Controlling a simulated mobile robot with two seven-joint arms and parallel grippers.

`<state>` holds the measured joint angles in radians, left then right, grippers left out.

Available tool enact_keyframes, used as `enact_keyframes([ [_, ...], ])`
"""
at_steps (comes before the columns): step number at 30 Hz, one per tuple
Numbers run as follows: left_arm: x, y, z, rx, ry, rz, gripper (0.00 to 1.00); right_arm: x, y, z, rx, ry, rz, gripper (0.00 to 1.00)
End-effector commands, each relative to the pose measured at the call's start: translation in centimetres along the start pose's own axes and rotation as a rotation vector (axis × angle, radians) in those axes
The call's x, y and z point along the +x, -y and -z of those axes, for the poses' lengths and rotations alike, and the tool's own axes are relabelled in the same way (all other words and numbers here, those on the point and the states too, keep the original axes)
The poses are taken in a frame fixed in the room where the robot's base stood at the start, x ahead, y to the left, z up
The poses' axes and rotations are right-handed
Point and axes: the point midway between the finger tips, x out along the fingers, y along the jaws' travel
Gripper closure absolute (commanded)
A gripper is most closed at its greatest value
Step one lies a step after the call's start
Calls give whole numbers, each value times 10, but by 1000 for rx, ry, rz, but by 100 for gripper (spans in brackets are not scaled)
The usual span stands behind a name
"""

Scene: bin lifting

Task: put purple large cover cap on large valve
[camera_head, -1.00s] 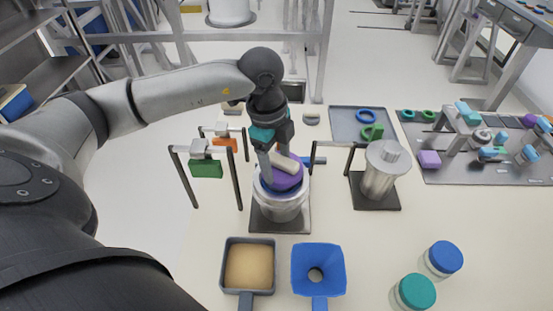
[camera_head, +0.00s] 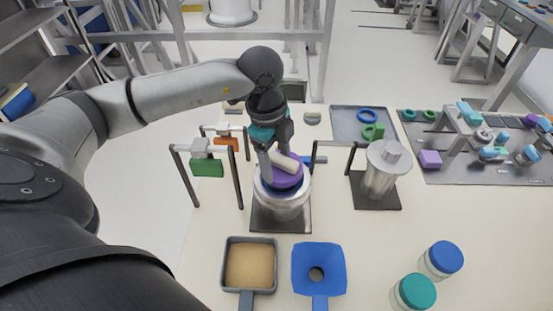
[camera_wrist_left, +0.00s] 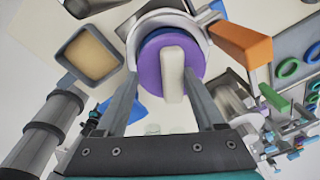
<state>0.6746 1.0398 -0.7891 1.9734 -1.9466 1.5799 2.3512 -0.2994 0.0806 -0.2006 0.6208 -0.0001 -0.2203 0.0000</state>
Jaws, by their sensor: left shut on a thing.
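The purple cover cap (camera_head: 291,178) is a round disc with a cream bar handle across its top. It sits over the mouth of the large silver valve (camera_head: 284,207), with a blue edge showing below it. My left gripper (camera_head: 279,167) reaches down from above and is shut on the cap. In the left wrist view the cap (camera_wrist_left: 152,68) lies between and beyond the fingers (camera_wrist_left: 163,110), over the silver rim (camera_wrist_left: 137,30). I cannot tell whether the cap is fully seated, as the contact below it is hidden. My right gripper is not in view.
A second silver canister (camera_head: 381,175) stands right of the valve. Stands with a green block (camera_head: 207,168) and an orange block (camera_head: 226,141) are at left.

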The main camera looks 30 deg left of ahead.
Motion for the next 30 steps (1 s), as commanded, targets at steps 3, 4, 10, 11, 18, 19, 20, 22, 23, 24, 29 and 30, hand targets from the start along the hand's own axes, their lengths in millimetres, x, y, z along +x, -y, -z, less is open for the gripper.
enact_keyframes([
  [3,0,0,0,0,0,1,100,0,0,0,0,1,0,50],
  [4,0,0,0,0,0,1,100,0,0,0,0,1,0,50],
  [10,2,0,0,0,0,0,100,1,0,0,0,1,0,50],
  [11,2,0,0,0,0,0,100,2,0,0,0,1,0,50],
  [18,8,0,0,0,-1,0,100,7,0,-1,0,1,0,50],
  [19,9,0,0,0,-1,0,100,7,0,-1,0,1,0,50],
  [20,10,0,-1,0,-1,0,100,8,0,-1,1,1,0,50],
  [22,12,-1,-1,0,-1,0,100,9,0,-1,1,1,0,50],
  [23,12,-1,-1,0,-1,0,100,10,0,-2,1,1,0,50],
  [24,13,-1,-1,0,-1,0,100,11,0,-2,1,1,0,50],
  [29,16,-1,-1,0,-1,0,100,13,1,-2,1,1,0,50],
  [30,16,-1,-1,0,-1,0,100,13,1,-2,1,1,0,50],
])
